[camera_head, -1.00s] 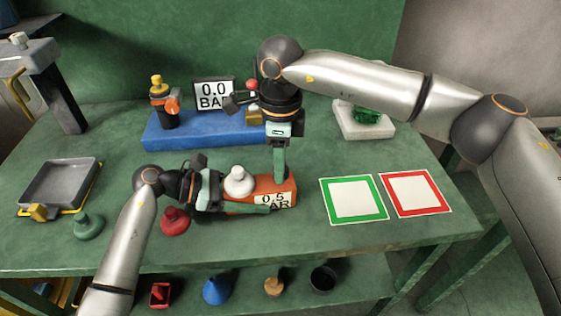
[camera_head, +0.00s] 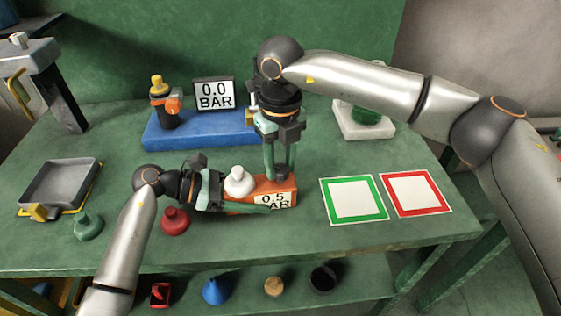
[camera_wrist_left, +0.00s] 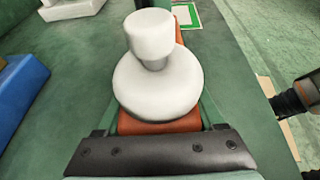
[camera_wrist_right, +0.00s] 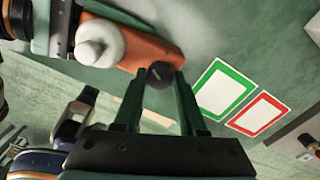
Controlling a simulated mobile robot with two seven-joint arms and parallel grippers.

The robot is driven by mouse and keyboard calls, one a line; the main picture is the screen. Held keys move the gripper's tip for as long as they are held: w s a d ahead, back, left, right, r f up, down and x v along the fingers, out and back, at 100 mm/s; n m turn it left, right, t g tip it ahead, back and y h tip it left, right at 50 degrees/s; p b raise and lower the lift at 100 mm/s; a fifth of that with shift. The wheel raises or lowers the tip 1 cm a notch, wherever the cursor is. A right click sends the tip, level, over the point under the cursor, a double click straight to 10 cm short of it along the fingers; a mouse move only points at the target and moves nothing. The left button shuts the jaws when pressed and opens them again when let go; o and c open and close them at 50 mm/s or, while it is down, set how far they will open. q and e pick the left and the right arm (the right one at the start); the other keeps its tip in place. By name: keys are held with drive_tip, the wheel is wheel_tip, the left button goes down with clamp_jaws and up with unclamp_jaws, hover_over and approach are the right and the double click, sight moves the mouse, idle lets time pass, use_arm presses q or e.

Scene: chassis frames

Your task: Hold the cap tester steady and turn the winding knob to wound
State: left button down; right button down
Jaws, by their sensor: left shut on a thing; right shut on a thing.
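The cap tester is an orange box (camera_head: 284,184) on the green table, with a "0.5 BAR" label on its front. A white knobbed cap (camera_head: 239,181) stands on it and fills the middle of the left wrist view (camera_wrist_left: 157,80). My left gripper (camera_head: 240,207) lies low and is shut on the orange body, one finger along each side. My right gripper (camera_head: 280,176) points down at the box's right end. In the right wrist view its fingers (camera_wrist_right: 159,85) are shut on a dark round winding knob (camera_wrist_right: 160,73). The knob's marking cannot be read.
A blue base (camera_head: 195,130) with a black bottle and a "0.0 BAR" display (camera_head: 214,94) stands behind. Green-framed (camera_head: 353,199) and red-framed (camera_head: 417,193) white squares lie right. A grey tray (camera_head: 62,184), a green cap (camera_head: 88,227) and a red cap (camera_head: 174,221) are left.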

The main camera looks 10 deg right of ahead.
sight(281, 168)
drive_tip(key=m, duration=0.5)
drive_tip(key=shift+m, duration=0.3)
drive_tip(key=m, duration=0.5)
drive_tip(key=shift+m, duration=0.4)
drive_tip(key=shift+c, duration=2.2)
unclamp_jaws()
drive_tip(key=shift+r, duration=0.15)
wheel_tip(281, 168, up, 12)
use_arm(q)
unclamp_jaws()
